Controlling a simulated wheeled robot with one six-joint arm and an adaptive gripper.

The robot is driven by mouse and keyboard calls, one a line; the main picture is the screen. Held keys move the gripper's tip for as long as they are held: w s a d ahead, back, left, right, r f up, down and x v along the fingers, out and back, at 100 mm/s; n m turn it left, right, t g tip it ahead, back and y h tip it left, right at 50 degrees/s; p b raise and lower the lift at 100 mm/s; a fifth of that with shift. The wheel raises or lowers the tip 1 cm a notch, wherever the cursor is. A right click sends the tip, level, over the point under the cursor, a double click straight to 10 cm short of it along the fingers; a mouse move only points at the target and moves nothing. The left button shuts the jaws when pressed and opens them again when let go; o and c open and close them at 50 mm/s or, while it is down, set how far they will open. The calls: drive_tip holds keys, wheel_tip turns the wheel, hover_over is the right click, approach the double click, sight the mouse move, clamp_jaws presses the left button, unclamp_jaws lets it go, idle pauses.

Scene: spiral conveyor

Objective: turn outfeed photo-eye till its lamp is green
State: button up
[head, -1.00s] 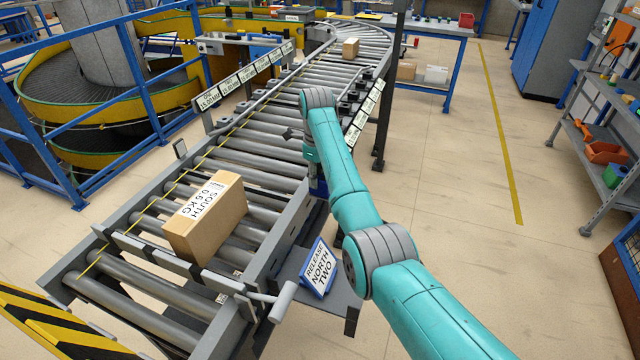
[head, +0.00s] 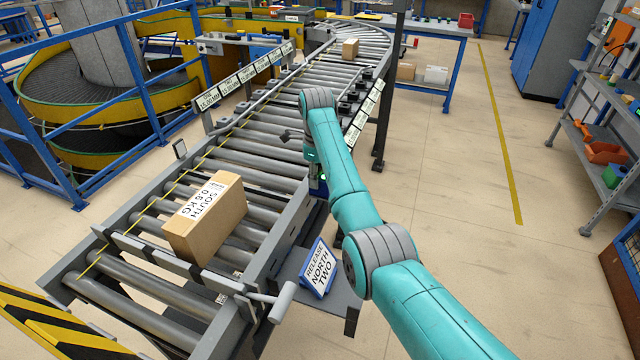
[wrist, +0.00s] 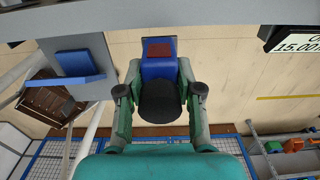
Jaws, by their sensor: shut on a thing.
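The photo-eye (wrist: 158,70) shows in the wrist view as a blue block with a dark round part (wrist: 160,104) at its near end. A dull red patch (wrist: 159,49) is on its far end; I cannot tell if this is the lamp. My gripper (wrist: 160,93) has one finger on each side of the dark part and is shut on the photo-eye. In the head view, a bit of blue (head: 322,187) shows beside the conveyor's right rail, below my arm's end. My arm hides most of the gripper there.
The roller conveyor (head: 262,178) runs along my arm's left side. A carton (head: 207,222) marked SOUTH lies on its near rollers. A RELEASE NORTH TWO sign (head: 318,268) stands on the right ledge. A small box (head: 350,47) is farther back.

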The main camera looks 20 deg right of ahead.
drive_tip(key=o, duration=1)
drive_tip(key=shift+c, duration=0.2)
drive_tip(key=shift+r, duration=3.5)
